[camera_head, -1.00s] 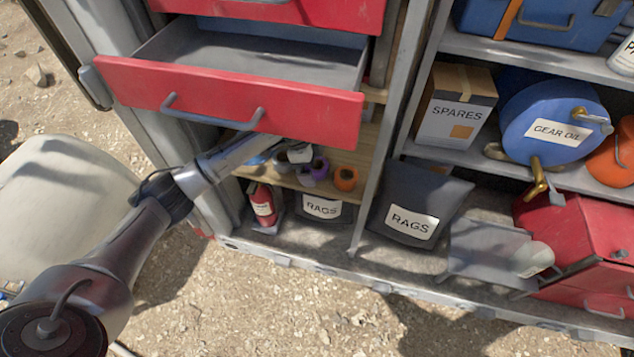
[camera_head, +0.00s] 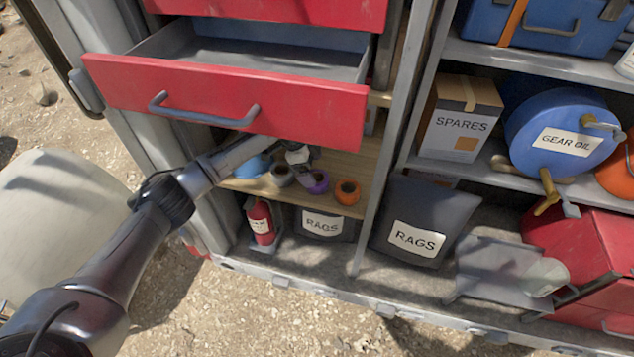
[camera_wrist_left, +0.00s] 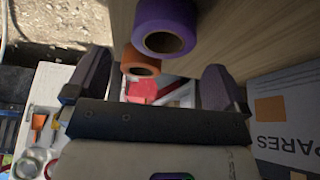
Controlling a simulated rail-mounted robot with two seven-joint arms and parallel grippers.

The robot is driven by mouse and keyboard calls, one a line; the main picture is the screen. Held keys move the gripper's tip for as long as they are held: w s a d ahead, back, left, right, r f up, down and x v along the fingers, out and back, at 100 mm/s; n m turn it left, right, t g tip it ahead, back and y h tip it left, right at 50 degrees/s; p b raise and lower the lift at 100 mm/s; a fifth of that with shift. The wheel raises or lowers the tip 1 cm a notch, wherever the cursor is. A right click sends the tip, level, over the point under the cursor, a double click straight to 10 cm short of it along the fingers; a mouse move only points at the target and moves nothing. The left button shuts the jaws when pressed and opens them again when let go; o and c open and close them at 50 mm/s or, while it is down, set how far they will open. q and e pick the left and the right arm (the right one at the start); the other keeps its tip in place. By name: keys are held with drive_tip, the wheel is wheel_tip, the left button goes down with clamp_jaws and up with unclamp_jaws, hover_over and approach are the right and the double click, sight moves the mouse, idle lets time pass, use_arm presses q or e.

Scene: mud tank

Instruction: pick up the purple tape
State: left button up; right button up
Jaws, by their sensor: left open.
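The purple tape (camera_head: 319,183) is a roll on the wooden shelf under the open red drawer, between a grey roll (camera_head: 281,176) and the orange tape (camera_head: 347,191). My left gripper (camera_head: 299,157) reaches in under the drawer, just behind and left of the purple tape in the head view, partly overlapping the rolls. In the left wrist view the purple tape (camera_wrist_left: 166,27) is at the top, beyond the open fingers (camera_wrist_left: 152,85), with the orange tape (camera_wrist_left: 140,63) below it. Nothing is between the fingers. My right gripper is not in view.
The open red drawer (camera_head: 220,95) hangs low above my left forearm. An upright post (camera_head: 385,165) bounds the shelf (camera_head: 340,160) on the right. A blue object (camera_head: 253,166) lies left of the rolls. A fire extinguisher (camera_head: 261,222) and a rags bin (camera_head: 322,224) stand below.

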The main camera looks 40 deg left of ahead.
sight(316, 177)
use_arm(q)
drive_tip(key=shift+a+b+x, duration=0.15)
drive_tip(key=shift+x, duration=1.25)
drive_tip(key=shift+a+b+x, duration=0.15)
drive_tip(key=shift+x, duration=1.25)
drive_tip(key=shift+c, duration=0.5)
drive_tip(key=c, duration=0.8)
drive_tip(key=shift+c, duration=0.2)
